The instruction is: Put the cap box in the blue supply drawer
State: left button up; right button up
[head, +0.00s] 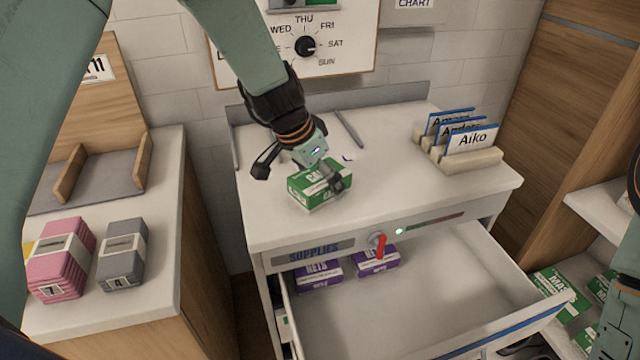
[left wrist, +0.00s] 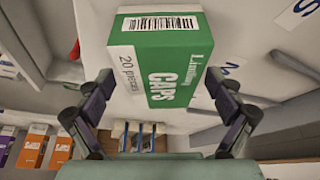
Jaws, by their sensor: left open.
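The cap box (head: 308,199), green and white with CAPS on it, sits on the white top of the supply cabinet, near its front left. In the left wrist view the cap box (left wrist: 160,62) shows its green label and white barcode side. My left gripper (head: 302,174) is open above the box, its fingers spread to either side. In the left wrist view the left gripper (left wrist: 160,98) has its fingers apart with the box between and beyond them. The supply drawer (head: 450,275), with a blue front edge, is pulled open below the cabinet top. My right gripper is out of view.
Purple boxes (head: 319,276) stand in the drawer's back left; the rest of its visible floor is clear. A red lever (head: 380,245) sticks out above the drawer. A name-card holder (head: 470,158) is at the cabinet's right. Pink (head: 60,262) and grey (head: 122,257) packs stand left.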

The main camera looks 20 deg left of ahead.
pick_arm(q)
jog(key=shift+w+f+b, duration=0.1)
jog(key=shift+f+b, duration=0.2)
jog(key=shift+b, duration=0.1)
dwell(0.4)
jog(key=shift+r, duration=0.1)
jog(key=c, duration=1.4)
